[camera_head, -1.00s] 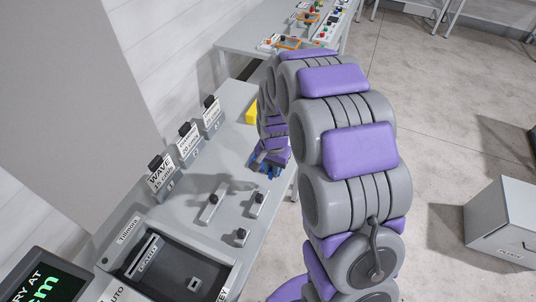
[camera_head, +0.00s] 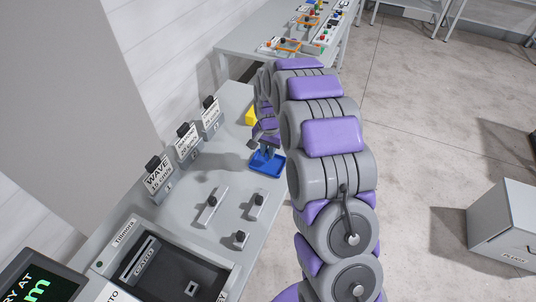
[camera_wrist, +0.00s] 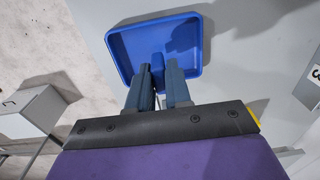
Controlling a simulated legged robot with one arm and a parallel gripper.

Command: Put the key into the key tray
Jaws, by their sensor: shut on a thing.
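The key tray is a shallow blue tray (camera_head: 268,171) on the grey bench, just left of my arm in the head view. It fills the upper middle of the wrist view (camera_wrist: 128,46). My gripper (camera_head: 266,150) is above the tray, pointing down. In the wrist view its two dark fingers (camera_wrist: 160,72) are close together over the tray's near edge, their tips over its inside.
Three labelled knob boxes (camera_head: 187,142) line the wall side of the bench. Small lever units (camera_head: 210,207) and a dark card panel (camera_head: 180,272) are nearer. A yellow block (camera_head: 251,116) sits behind the gripper. A grey cabinet (camera_head: 505,222) stands on the floor to the right.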

